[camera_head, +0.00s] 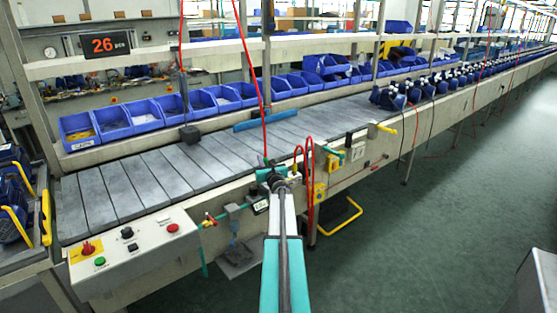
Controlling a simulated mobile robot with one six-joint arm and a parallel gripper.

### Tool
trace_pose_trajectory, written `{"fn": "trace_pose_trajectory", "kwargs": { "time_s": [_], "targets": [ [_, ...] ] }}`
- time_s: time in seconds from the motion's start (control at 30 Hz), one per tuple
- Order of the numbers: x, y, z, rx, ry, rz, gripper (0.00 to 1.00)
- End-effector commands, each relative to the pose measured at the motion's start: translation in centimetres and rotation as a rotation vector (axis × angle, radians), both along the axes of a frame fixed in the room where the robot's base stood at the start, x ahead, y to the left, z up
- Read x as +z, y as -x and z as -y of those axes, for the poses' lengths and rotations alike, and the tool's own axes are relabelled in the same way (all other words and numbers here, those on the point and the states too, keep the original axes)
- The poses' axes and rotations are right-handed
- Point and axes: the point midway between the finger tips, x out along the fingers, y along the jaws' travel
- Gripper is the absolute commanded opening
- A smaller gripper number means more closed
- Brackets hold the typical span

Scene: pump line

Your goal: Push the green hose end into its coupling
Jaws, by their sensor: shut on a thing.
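My gripper (272,176) is at the front edge of the conveyor, beyond the end of my arm. It is small in the view and partly hidden by my own wrist. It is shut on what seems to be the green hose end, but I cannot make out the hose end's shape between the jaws. A green fitting (334,152) sticks out from the line's front side, to the right of my gripper. I cannot tell whether it is the coupling. Whether the held end touches a coupling is also hidden.
Red hoses (309,158) loop just right of my gripper. A control box (135,246) with buttons stands at the lower left. A yellow-handled valve (385,129) juts out farther right. Blue bins (146,115) line the back of the conveyor (170,175). The green floor (430,220) at right is clear.

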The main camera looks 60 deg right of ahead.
Motion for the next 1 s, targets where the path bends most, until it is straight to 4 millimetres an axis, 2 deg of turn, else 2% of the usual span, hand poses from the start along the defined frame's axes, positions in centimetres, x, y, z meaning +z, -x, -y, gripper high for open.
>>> {"fn": "trace_pose_trajectory", "kwargs": {
  "time_s": [0.03, 0.1, 0.3, 0.73, 1.0],
  "targets": [
    [-0.2, 0.9, 1.5, -0.028, 0.001, 0.001, 0.0],
    [-0.3, 2.0, 2.9, -0.06, 0.0, 0.0, 0.0],
    [-0.5, 3.7, 5.0, -0.107, 0.001, 0.0, 0.0],
    [-0.6, 3.9, 5.1, -0.111, 0.001, 0.0, 0.0],
    [-1.5, 3.9, 5.1, -0.111, 0.0, 0.001, 0.0]
  ]
}}
